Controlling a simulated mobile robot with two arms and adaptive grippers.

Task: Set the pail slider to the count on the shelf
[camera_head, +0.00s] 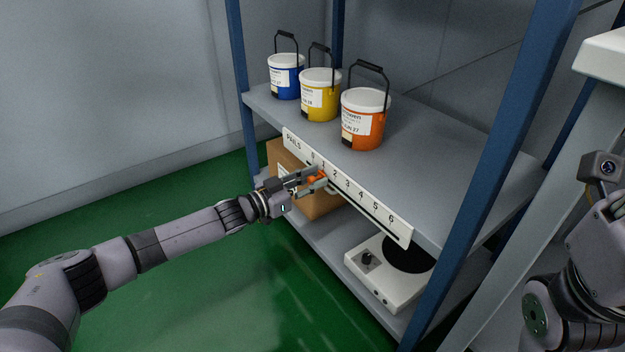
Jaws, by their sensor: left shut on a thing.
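The white pail scale (400,229) is on the shelf's front edge, marked PAILS with numbers from 0 to 6. Its orange slider knob (318,176) is near the low end, around the 1; fingers partly hide it, so I cannot tell the exact mark. My left gripper (316,179) is shut on the knob. On the upper shelf (440,150) stand three upright pails with white lids and black handles: a blue pail (286,82), a yellow pail (320,100) and an orange pail (363,126). My right gripper is not in view; part of that arm shows at right.
A cardboard box (318,205) and a white scale-like device with a dark round plate (375,273) are on the lower shelf. Blue rack posts (500,170) rise at the corners. The green floor (210,290) at the left front is clear.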

